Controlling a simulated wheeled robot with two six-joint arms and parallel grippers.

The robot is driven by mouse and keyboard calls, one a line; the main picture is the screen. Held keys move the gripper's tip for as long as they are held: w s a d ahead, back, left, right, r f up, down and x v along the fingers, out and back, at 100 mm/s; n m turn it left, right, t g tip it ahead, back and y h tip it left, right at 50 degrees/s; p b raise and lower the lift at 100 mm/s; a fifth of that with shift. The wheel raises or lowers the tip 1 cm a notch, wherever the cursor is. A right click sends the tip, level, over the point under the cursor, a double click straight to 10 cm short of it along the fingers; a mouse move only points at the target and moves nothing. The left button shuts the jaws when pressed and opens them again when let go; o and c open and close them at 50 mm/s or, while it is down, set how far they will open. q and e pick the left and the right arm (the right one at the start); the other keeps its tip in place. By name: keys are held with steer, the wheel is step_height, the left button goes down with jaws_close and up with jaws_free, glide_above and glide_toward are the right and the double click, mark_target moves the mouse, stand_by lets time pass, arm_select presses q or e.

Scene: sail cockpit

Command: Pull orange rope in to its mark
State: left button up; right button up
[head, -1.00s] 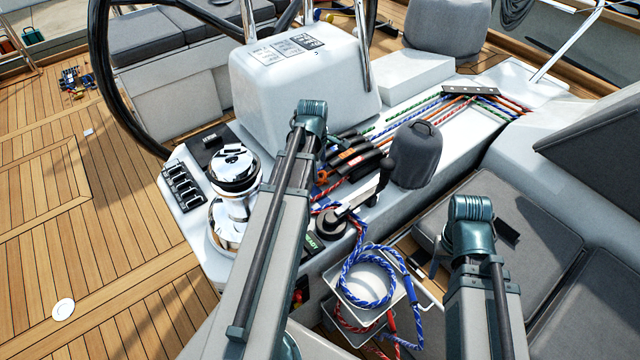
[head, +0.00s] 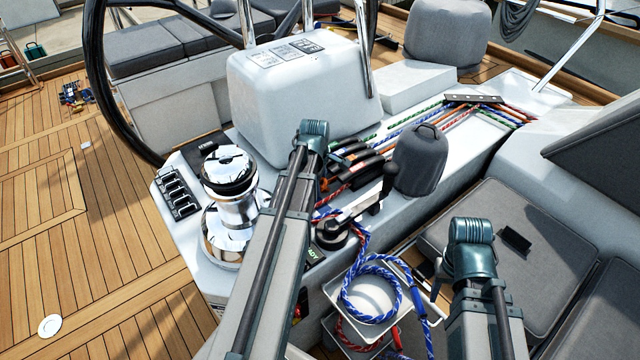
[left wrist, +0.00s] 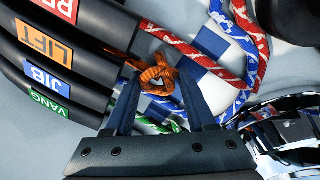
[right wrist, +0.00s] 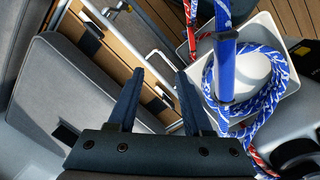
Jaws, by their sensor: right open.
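The orange rope (left wrist: 157,75) shows in the left wrist view as a knotted loop beside the orange LIFT clutch (left wrist: 45,43). My left gripper (left wrist: 158,85) has its fingers apart, one on each side of this knot. Whether they touch it is hard to tell. In the head view, my left arm (head: 313,135) covers part of the clutch area. Farther back, the orange rope (head: 455,118) runs among the other lines toward a dark plate (head: 474,98). No mark on it can be made out.
A chrome winch (head: 228,170) stands left of my left arm. A winch handle (head: 370,205) and a grey covered winch (head: 420,157) are to its right. A bin (head: 335,290) with coiled blue rope (head: 372,296) hangs between my arms. Red and blue ropes lie close to the knot.

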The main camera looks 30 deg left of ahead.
arm_select(q)
jaws_close()
steer(key=shift+s, duration=0.1)
steer(key=s+a, duration=0.1)
steer(key=s, duration=0.3)
steer(key=s+a, duration=0.1)
steer(key=s, duration=0.2)
steer(key=shift+a, duration=0.35)
steer(key=o, duration=0.5)
jaws_free()
steer(key=shift+o, duration=0.2)
steer(key=shift+w, duration=0.1)
steer(key=shift+r, duration=0.1)
